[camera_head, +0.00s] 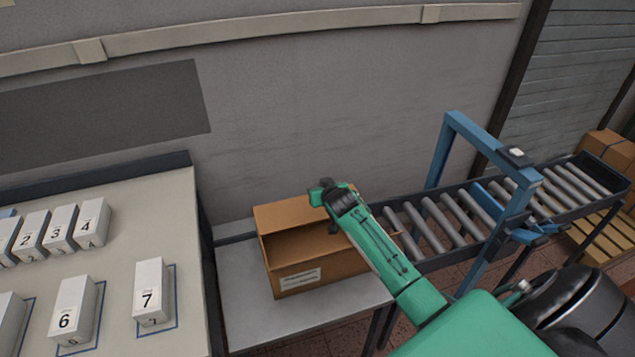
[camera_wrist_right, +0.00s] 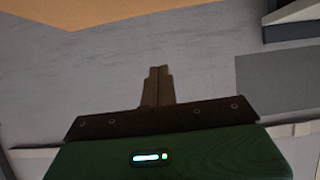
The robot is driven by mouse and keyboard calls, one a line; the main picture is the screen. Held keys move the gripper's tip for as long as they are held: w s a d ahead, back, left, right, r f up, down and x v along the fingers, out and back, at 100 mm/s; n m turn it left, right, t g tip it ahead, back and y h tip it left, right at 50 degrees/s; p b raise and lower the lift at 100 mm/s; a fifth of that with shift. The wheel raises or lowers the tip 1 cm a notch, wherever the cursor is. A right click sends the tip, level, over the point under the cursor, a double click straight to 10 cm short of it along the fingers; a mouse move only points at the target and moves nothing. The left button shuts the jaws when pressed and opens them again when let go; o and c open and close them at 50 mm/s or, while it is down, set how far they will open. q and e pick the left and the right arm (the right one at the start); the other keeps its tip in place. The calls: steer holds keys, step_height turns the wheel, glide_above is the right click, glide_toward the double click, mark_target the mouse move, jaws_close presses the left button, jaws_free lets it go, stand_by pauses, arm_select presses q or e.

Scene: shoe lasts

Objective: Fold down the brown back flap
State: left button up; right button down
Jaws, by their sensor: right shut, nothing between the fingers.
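An open brown cardboard box (camera_head: 312,282) with a white label stands on a grey table. Its brown back flap (camera_head: 283,214) stands raised along the rear edge, and the inside of the box is dark. My right gripper (camera_head: 322,194) is over the right part of the back flap, partly hidden by my own wrist. In the wrist view its two fingers (camera_wrist_right: 157,86) are shut together with nothing between them. My left gripper is not in view.
A roller conveyor (camera_head: 440,222) with a blue frame (camera_head: 446,150) stands right of the box. A table (camera_head: 120,215) with numbered white boxes (camera_head: 150,288) is at the left. The grey wall (camera_head: 320,110) is close behind. The grey table (camera_head: 245,310) is bare in front of the box.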

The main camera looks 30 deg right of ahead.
steer(key=shift+s+a+f+t, duration=0.15)
steer(key=shift+s+f+t, duration=0.15)
steer(key=shift+s+f, duration=0.2)
steer(key=shift+s+f+b, duration=0.15)
steer(key=shift+s+b, duration=0.05)
steer(key=shift+b, duration=0.1)
steer(key=shift+s+f, duration=0.15)
steer(key=shift+f, duration=0.05)
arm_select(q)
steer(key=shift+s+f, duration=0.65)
arm_select(e)
steer(key=shift+f, duration=0.1)
steer(key=shift+w+f+b, duration=0.2)
steer(key=shift+w+b, duration=0.25)
steer(key=shift+w, duration=0.25)
arm_select(q)
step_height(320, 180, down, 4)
steer(key=b, duration=0.3)
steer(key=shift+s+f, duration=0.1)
arm_select(e)
step_height(320, 180, up, 20)
